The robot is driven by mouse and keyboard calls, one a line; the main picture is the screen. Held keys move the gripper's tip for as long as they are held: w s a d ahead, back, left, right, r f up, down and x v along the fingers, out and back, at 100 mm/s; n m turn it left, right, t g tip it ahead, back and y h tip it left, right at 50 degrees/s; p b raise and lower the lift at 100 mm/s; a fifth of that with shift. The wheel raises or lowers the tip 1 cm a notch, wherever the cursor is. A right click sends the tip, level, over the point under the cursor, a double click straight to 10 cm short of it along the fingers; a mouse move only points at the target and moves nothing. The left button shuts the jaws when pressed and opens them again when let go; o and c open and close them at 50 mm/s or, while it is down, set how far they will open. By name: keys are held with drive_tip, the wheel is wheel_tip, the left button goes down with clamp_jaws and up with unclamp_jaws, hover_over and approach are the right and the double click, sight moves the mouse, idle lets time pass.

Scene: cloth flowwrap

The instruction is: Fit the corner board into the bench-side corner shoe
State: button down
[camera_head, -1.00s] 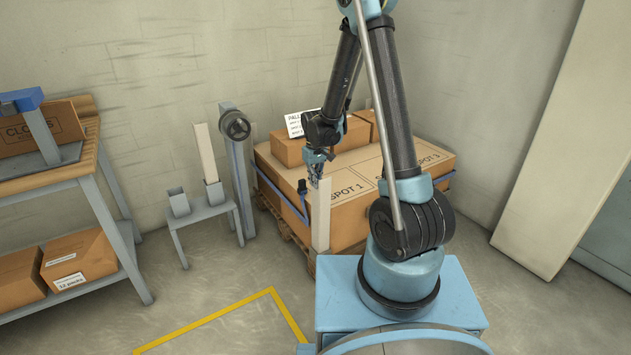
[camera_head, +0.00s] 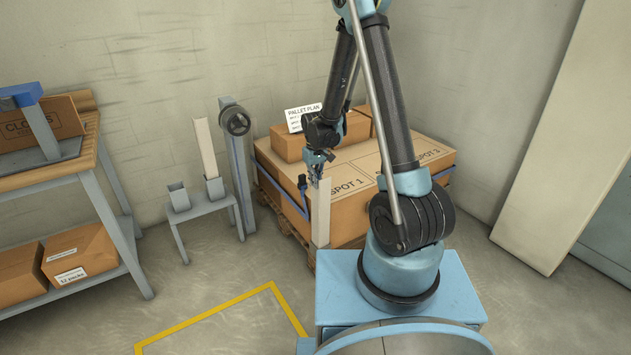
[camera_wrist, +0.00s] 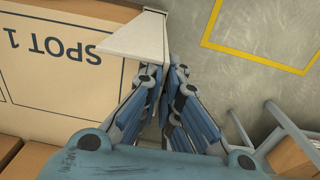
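The corner board (camera_head: 321,215) is a pale, upright strip at the near corner of the pallet load. Its top end is at my gripper (camera_head: 317,174). In the wrist view my gripper (camera_wrist: 166,68) has its fingers drawn together at the edge of the corner board (camera_wrist: 137,38), apparently pinching it. I cannot tell whether the board's lower end is seated or hangs clear beside the pallet. A second pale board (camera_head: 204,146) stands in one socket of a small grey stand (camera_head: 205,208). The stand's other socket (camera_head: 178,197) is empty. I cannot clearly make out the bench-side corner shoe.
The large carton (camera_head: 285,190) marked with spots sits on a wooden pallet, with smaller boxes and a plan card (camera_head: 304,118) on top. A blue strap with a dark buckle (camera_head: 302,184) hangs at its side. A workbench (camera_head: 90,160) stands left. Yellow-marked floor (camera_head: 225,309) is clear.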

drive_tip(key=shift+f, duration=0.4)
drive_tip(key=c, duration=1.7)
unclamp_jaws()
drive_tip(key=shift+o, duration=0.5)
drive_tip(key=o, duration=0.4)
drive_tip(key=shift+c, duration=0.2)
drive_tip(key=shift+r, duration=0.1)
drive_tip(key=shift+r, duration=2.9)
